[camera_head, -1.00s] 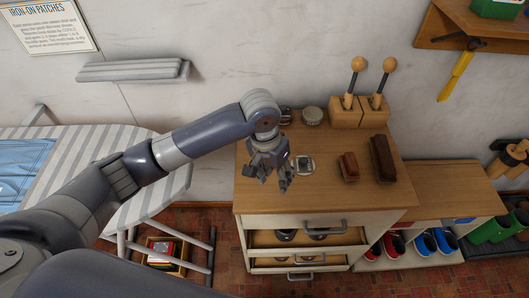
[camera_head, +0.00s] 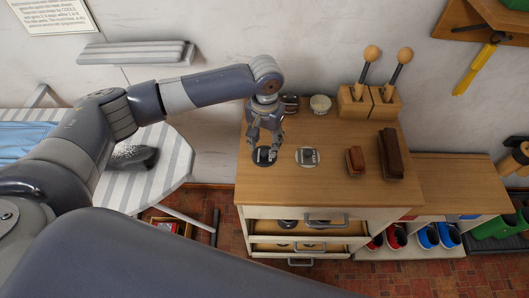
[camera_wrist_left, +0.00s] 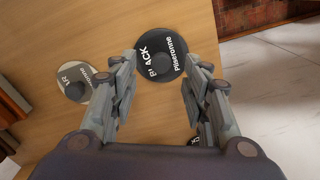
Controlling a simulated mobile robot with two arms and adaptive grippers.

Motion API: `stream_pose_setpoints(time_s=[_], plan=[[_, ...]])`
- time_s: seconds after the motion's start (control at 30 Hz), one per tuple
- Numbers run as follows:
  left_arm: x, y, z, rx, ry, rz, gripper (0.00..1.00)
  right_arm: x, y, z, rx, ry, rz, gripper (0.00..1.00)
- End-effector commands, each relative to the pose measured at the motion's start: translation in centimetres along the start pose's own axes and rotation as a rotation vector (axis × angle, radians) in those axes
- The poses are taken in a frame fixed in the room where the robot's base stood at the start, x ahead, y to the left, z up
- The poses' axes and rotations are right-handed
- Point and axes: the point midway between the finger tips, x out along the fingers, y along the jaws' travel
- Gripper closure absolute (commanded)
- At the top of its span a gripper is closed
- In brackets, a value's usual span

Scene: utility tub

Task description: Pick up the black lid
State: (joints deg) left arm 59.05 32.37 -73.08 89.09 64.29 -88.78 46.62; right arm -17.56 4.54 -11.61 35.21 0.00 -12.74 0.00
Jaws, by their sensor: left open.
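The black lid (camera_head: 265,157) is a flat round disc lying on the wooden cabinet top, left of a similar pale lid (camera_head: 307,157). In the left wrist view, the black lid (camera_wrist_left: 158,44) shows white lettering and a dark round knob, and the pale lid (camera_wrist_left: 72,82) lies to its left. My left gripper (camera_head: 264,147) is just above the black lid and partly covers it in the head view. In the left wrist view, its open fingers (camera_wrist_left: 160,72) stand either side of the lid's knob, with nothing held. My right gripper is not in view.
Two small round tins, a dark one (camera_head: 290,104) and a pale one (camera_head: 320,105), stand behind. Two brushes (camera_head: 355,160) (camera_head: 390,153) and a wooden block with knobbed tools (camera_head: 368,105) are to the right. An open drawer (camera_head: 300,229) juts out below.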

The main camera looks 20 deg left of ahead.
Motion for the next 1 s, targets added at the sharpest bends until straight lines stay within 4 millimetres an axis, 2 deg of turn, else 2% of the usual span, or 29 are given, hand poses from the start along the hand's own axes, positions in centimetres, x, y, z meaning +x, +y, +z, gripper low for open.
stream_pose_setpoints(time_s=[0.07, 0.2, 0.5, 0.67, 0.7, 1.0], plan=[[1.1, -0.1, 0.2, -0.001, -0.004, -0.002, 0.57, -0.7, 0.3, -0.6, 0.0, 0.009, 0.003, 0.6], [3.0, -0.1, 0.2, 0.0, -0.001, -0.001, 0.57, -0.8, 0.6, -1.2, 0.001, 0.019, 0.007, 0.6], [3.6, -0.1, 0.1, 0.0, 0.0, -0.001, 0.57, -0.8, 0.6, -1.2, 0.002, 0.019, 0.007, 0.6], [3.6, -0.1, 0.1, 0.0, 0.0, -0.001, 0.89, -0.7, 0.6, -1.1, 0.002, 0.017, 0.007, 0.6], [3.6, -0.1, 0.1, 0.0, 0.0, -0.001, 0.93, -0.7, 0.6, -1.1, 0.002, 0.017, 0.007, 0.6], [3.6, -0.1, 0.1, 0.0, 0.0, -0.001, 0.93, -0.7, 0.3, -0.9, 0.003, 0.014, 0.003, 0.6]])
